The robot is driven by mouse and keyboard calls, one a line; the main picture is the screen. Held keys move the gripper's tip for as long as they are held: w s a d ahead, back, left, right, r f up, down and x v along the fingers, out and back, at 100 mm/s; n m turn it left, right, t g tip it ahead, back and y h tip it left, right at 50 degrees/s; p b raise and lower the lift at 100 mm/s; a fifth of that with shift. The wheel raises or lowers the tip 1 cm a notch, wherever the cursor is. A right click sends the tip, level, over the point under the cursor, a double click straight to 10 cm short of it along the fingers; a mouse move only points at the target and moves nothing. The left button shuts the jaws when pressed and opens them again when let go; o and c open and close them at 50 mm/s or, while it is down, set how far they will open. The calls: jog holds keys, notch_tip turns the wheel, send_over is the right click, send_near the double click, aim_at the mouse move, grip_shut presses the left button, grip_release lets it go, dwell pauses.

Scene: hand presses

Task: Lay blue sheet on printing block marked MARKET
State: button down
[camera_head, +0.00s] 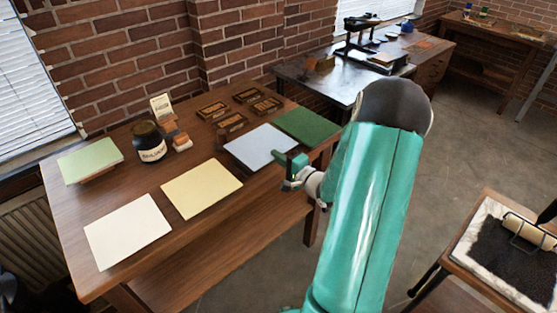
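The pale blue sheet (256,147) lies on the wooden table, near its right end. My gripper (288,172) is at the sheet's right edge, with its green fingers overlapping that edge in the picture. I cannot tell whether they are apart or closed on the sheet. Several dark printing blocks stand behind the sheet: one at the left (212,110), one at the front (231,123), one at the back (247,95) and one at the right (266,106). Their lettering is too small to read, so I cannot tell which says MARKET.
A dark green sheet (306,127) lies right of the blue one. Yellow (201,188) and white (127,231) sheets lie at the front left. A dark jar (148,141) and a light green sheet (89,160) are further left. An inking tray (510,255) stands at the right.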

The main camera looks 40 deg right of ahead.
jog(key=s+r, duration=0.3)
jog(key=s, duration=0.4)
jog(key=shift+d, duration=0.15)
dwell(0.7)
